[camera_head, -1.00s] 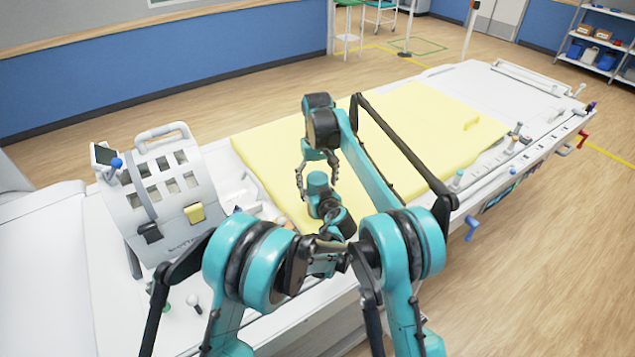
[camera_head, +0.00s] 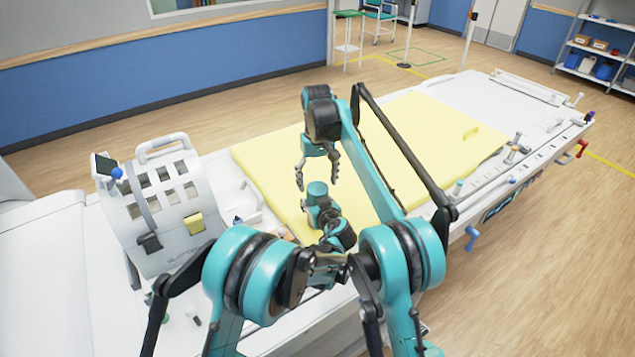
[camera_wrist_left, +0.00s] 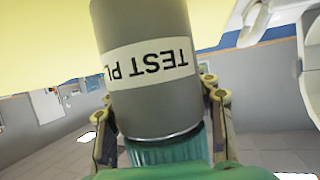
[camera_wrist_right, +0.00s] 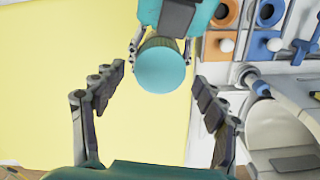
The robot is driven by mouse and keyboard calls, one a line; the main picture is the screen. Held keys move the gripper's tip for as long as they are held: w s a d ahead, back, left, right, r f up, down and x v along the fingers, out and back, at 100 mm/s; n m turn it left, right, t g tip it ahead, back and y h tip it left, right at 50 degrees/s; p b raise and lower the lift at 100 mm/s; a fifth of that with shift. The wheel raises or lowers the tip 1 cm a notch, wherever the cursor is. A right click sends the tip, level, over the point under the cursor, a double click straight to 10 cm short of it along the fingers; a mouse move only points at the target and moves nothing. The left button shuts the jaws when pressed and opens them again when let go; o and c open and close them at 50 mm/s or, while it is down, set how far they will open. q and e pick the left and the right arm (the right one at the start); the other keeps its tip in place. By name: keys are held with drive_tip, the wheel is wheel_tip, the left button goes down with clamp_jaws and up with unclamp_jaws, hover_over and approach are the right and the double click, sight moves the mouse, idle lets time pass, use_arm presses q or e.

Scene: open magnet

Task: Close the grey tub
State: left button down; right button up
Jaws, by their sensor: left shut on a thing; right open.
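The grey tub (camera_wrist_left: 155,100) fills the middle of the left wrist view, where its "TEST PL…" label appears upside down. A ribbed teal lid (camera_wrist_left: 168,150) is at its end, with a thin bright line between them; I cannot tell how tightly it sits. The lid's round top shows in the right wrist view (camera_wrist_right: 163,68) and the head view (camera_head: 317,188). My left gripper (camera_wrist_right: 161,48) is shut on the tub from the side. My right gripper (camera_head: 319,184) is open above the lid, its fingers apart on either side and not touching it. The head view mostly hides the grey body.
The yellow mat (camera_head: 420,140) lies on the long white bed (camera_head: 460,90) below my grippers. A white box-like device (camera_head: 165,215) stands to the left. Coloured fittings (camera_head: 515,150) line the bed's right edge.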

sight(317, 188)
wheel_tip(317, 188, up, 3)
drive_tip(key=n, duration=0.3)
drive_tip(key=shift+r, duration=0.2)
drive_tip(key=shift+f, duration=0.15)
drive_tip(key=shift+f, duration=3.9)
drive_tip(key=c, duration=1.2)
drive_tip(key=m, duration=0.3)
drive_tip(key=shift+c, duration=0.2)
